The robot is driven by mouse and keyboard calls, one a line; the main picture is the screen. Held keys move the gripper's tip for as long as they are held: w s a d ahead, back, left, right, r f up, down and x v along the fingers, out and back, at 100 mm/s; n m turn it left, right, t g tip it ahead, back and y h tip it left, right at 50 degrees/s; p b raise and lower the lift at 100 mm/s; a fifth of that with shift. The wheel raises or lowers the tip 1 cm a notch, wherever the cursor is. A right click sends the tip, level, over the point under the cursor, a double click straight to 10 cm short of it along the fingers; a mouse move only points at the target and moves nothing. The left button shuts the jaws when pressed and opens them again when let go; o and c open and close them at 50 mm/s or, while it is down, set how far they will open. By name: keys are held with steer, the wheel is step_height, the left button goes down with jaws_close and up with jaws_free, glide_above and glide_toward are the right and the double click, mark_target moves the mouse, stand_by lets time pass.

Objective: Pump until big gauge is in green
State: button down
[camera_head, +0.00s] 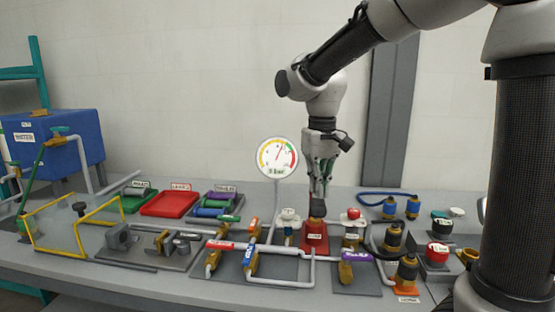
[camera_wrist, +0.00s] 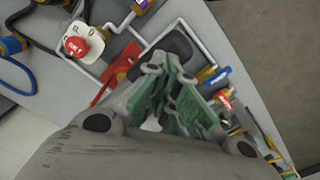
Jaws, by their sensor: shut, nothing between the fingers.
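The big gauge (camera_head: 277,157) is a round white dial on a post behind the bench, with yellow, green and red bands. Its needle points up and slightly right; I cannot tell exactly which band it meets. A red pump (camera_head: 314,238) with a black top (camera_head: 317,208) stands at the middle of the bench. My gripper (camera_head: 321,192) points down, shut and empty, just above the black top; I cannot tell if they touch. In the wrist view the gripper's green fingers (camera_wrist: 163,75) partly cover the black top (camera_wrist: 178,42), with the red pump body (camera_wrist: 120,70) beside it.
A red button unit (camera_head: 354,214) stands right of the pump, and a white-topped valve (camera_head: 288,214) stands left. Pipes with coloured-handled valves (camera_head: 251,250) lie in front. A red tray (camera_head: 169,203) and a blue tank (camera_head: 55,140) are further left.

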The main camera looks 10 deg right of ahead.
stand_by(0.3)
steer(key=shift+f, duration=4.55)
steer(key=shift+r, duration=4.55)
steer(key=shift+r, duration=2.5)
